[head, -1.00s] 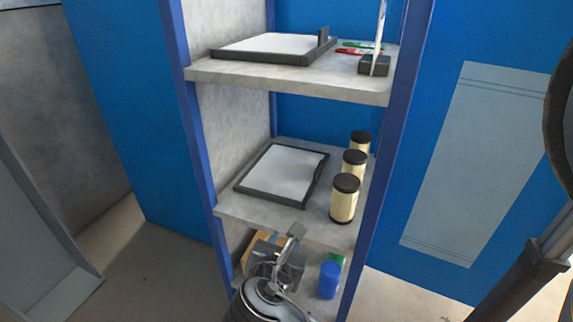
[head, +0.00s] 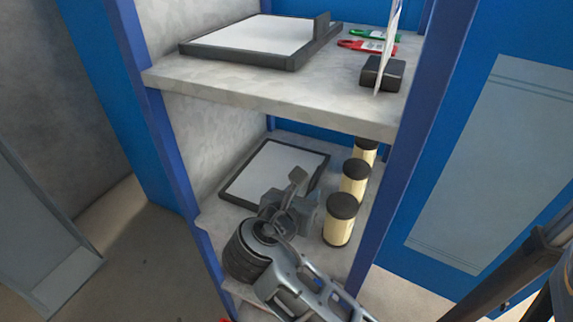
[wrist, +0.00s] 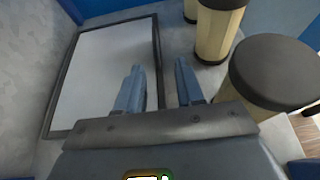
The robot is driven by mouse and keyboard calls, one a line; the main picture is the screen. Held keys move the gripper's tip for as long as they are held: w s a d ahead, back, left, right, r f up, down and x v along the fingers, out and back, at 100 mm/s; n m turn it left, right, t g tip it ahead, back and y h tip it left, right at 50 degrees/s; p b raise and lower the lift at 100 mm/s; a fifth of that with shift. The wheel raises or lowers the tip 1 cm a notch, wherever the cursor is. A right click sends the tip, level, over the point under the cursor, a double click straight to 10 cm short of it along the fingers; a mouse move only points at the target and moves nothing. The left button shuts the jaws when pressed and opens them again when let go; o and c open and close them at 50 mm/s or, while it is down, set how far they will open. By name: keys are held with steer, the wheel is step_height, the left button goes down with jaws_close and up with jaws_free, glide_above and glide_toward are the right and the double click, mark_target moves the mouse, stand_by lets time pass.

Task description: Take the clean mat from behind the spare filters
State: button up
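The spare filters are cream cylinders with black caps, standing in a row on the right of the middle shelf; the front one (head: 340,220) is nearest the shelf edge. They also show at the right in the wrist view (wrist: 275,85). A flat white panel with a dark border (head: 272,172), seemingly the mat, lies left of the filters; it fills the left of the wrist view (wrist: 105,70). My gripper (wrist: 160,78) is open and empty, with its fingers between the panel and the filters. In the head view my gripper (head: 297,190) hides the panel's near right corner.
The upper shelf (head: 270,88) overhangs the middle one and carries another bordered white panel (head: 250,42), red and green tags (head: 366,46) and a dark block holding an upright card (head: 384,72). Blue posts (head: 412,150) bound the shelves at the sides.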

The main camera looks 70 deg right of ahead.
mark_target(312, 180)
steer(key=shift+x, duration=0.9)
steer(key=shift+w+r+p+x, duration=0.1)
steer(key=shift+p+x, duration=0.1)
steer(key=shift+x, duration=0.95)
steer(key=shift+w+r+p+x, duration=0.1)
steer(key=shift+w+p+x, duration=0.05)
steer(key=shift+x, duration=1)
steer(key=shift+w+r+p+x, duration=0.1)
steer(key=shift+r+p+x, duration=0.1)
steer(key=shift+x, duration=0.95)
steer(key=shift+d, duration=0.15)
steer(key=shift+c, duration=0.5)
jaws_close()
